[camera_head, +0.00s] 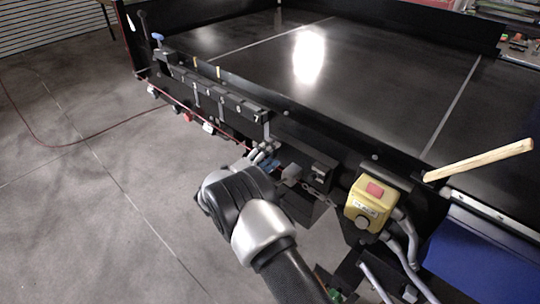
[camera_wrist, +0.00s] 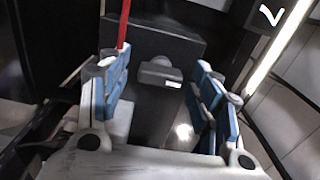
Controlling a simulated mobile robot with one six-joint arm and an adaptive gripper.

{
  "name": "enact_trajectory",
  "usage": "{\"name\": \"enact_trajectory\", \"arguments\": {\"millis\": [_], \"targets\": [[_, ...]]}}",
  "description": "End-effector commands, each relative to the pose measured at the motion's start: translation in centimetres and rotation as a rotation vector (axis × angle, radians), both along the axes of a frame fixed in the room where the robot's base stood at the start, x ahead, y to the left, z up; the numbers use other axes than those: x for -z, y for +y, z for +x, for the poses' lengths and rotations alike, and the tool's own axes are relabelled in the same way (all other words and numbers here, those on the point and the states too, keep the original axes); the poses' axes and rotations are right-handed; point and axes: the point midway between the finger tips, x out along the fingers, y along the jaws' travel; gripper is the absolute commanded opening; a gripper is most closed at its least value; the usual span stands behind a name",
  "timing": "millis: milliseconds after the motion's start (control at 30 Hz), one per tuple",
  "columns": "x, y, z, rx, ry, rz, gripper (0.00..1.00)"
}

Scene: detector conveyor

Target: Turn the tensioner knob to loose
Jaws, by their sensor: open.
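A dark grey knob (camera_wrist: 160,73) with a raised bar grip stands out from a dark block in the wrist view, and I take it to be the tensioner knob. My gripper (camera_wrist: 163,82) is open, with its blue-padded fingers on either side of the knob. Gaps show between the knob and both pads, so it is not gripped. In the head view my gripper (camera_head: 272,164) is at the conveyor's near side, mostly hidden by my wrist. I cannot make out the knob there.
A yellow control box (camera_head: 367,205) with a red button is right of my gripper, with grey conduits below it. A numbered black rail (camera_head: 215,88) runs along the conveyor edge. A wooden stick (camera_head: 480,160) juts over the right side. In the wrist view a red rod (camera_wrist: 124,22) rises beside the left finger.

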Motion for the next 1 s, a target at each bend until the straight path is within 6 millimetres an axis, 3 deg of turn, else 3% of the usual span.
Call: {"name": "enact_trajectory", "arguments": {"millis": [267,700,1000], "targets": [[0.0,1.2,-1.3,-0.004,0.0,0.0,0.58],[0.0,6.4,-8.1,-0.003,0.0,0.0,0.58],[0.0,7.4,-9.5,0.0,0.0,0.0,0.58]]}}
